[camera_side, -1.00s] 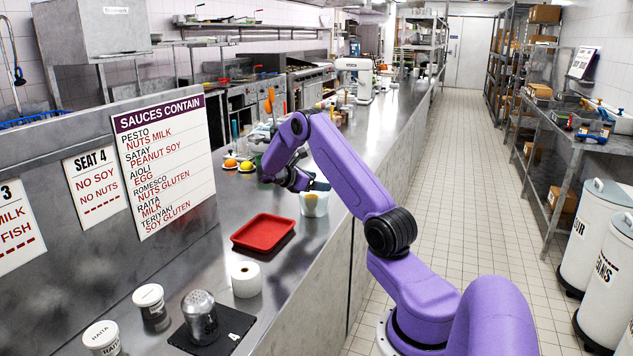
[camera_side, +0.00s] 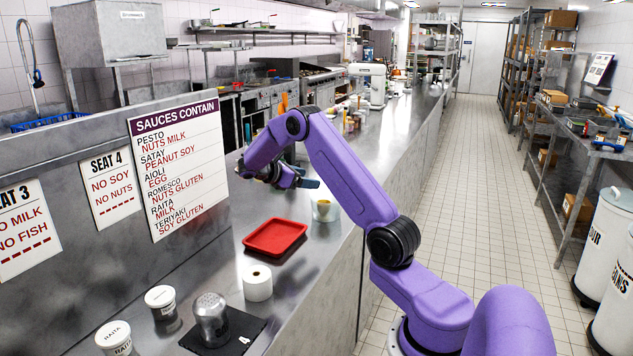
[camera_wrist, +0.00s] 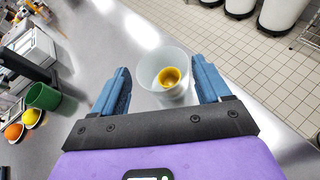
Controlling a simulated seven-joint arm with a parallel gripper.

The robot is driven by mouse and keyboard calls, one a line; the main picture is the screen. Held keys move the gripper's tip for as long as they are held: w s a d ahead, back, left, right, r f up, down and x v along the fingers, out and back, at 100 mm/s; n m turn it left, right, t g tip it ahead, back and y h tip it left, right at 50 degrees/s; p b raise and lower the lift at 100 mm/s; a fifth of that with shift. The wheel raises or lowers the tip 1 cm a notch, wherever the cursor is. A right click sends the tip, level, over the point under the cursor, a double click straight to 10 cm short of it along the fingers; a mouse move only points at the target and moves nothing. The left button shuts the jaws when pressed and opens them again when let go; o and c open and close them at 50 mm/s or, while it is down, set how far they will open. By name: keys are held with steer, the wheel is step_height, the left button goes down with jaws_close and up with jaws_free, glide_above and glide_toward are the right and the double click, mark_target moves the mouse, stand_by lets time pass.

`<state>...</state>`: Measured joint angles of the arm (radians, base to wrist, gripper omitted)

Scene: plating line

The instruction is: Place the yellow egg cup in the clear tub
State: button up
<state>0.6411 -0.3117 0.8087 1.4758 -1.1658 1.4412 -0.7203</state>
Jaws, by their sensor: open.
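The yellow egg cup (camera_wrist: 169,76) sits inside the clear tub (camera_wrist: 150,68) in the wrist view, toward one side of its floor. In the side view the tub (camera_side: 325,212) stands on the steel counter near its right edge, and a spot of yellow egg cup (camera_side: 323,203) shows inside. My gripper (camera_wrist: 160,68) is open and empty, its two blue fingers apart on either side of the tub as pictured. In the side view my gripper (camera_side: 308,183) is up and left of the tub, apart from it.
A red tray (camera_side: 275,237), a white roll (camera_side: 257,284), lidded pots (camera_side: 160,298) and a metal shaker (camera_side: 211,318) stand nearer. A green cup (camera_wrist: 43,97), an orange item (camera_wrist: 14,132) and a yellow item (camera_wrist: 31,118) are at left in the wrist view.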

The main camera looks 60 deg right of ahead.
steer(key=s+a+r+n+t+y, duration=0.1)
steer(key=s+a+t+y, duration=0.15)
steer(key=a, duration=1.25)
steer(key=s+a+r+t+y, duration=0.15)
steer(key=a+t, duration=0.25)
steer(key=a, duration=1.1)
steer(key=s+a+y, duration=0.2)
steer(key=s+a, duration=0.2)
steer(key=s, duration=0.4)
steer(key=s+a+f+y, duration=0.1)
steer(key=s+a+y, duration=0.2)
steer(key=s+a, duration=0.2)
steer(key=s+a+f+y, duration=0.1)
steer(key=s+a+y, duration=0.2)
steer(key=s, duration=0.8)
steer(key=shift+a+f+n, duration=0.25)
steer(key=shift+a+n, duration=0.15)
steer(key=shift+a, duration=0.55)
